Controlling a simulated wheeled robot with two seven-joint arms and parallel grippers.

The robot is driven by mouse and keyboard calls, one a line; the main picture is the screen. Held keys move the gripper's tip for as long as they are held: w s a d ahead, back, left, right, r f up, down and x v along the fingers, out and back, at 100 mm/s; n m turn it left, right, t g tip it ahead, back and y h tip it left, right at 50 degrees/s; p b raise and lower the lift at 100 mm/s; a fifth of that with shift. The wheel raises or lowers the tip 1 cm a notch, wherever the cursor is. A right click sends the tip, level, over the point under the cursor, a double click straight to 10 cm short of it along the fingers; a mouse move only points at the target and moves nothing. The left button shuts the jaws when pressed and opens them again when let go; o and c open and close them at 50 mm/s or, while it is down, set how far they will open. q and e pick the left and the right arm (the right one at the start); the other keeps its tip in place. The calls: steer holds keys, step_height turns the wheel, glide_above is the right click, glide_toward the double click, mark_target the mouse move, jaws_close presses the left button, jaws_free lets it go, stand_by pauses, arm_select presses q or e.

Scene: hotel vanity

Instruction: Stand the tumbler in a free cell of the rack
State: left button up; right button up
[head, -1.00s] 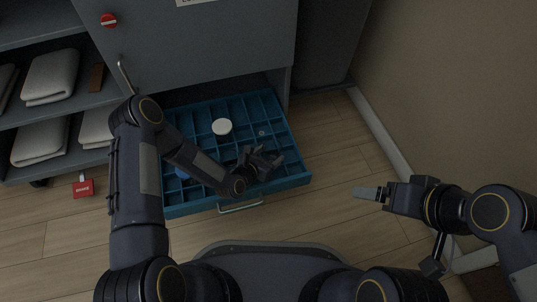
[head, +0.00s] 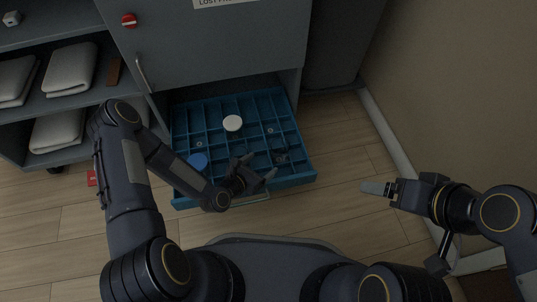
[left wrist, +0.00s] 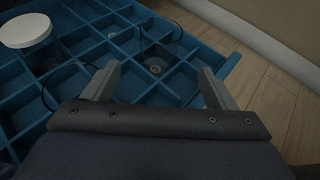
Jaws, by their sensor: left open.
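The rack (head: 305,178) is a blue open drawer divided into many cells below the grey cabinet. A clear, see-through vessel that looks like the tumbler (left wrist: 160,45) shows faintly in the left wrist view, upright in a cell ahead of my fingers. In the head view it is only a dim outline (head: 281,156) near the rack's front right. My left gripper (head: 260,166) is open over the front part of the rack, and nothing shows between its fingers (left wrist: 160,72). My right gripper (head: 376,188) is off to the right over the floor, seen edge-on.
A white-lidded container (head: 232,123) and a blue round-topped item (head: 198,161) occupy other cells. Another curved clear rim (left wrist: 48,97) shows faintly at left in the wrist view. Folded towels (head: 70,68) lie on shelves at left. The floor (head: 340,150) right of the rack is clear.

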arm_select(q)
steer(key=shift+v, duration=0.95)
steer(key=a+r+m+g+y, duration=0.45)
steer(key=a+r+m, duration=0.95)
steer(key=r+m, duration=0.4)
steer(key=s+r+m, duration=0.5)
steer(key=s+r, duration=0.1)
steer(key=s, duration=0.4)
steer(key=s+d+r+m+g, duration=0.1)
steer(key=s+r+m, duration=0.4)
steer(key=s, duration=0.5)
step_height(320, 180, up, 2)
steer(key=shift+d+r+h, duration=0.2)
steer(key=shift+r+h, duration=0.05)
steer(key=shift+h, duration=0.2)
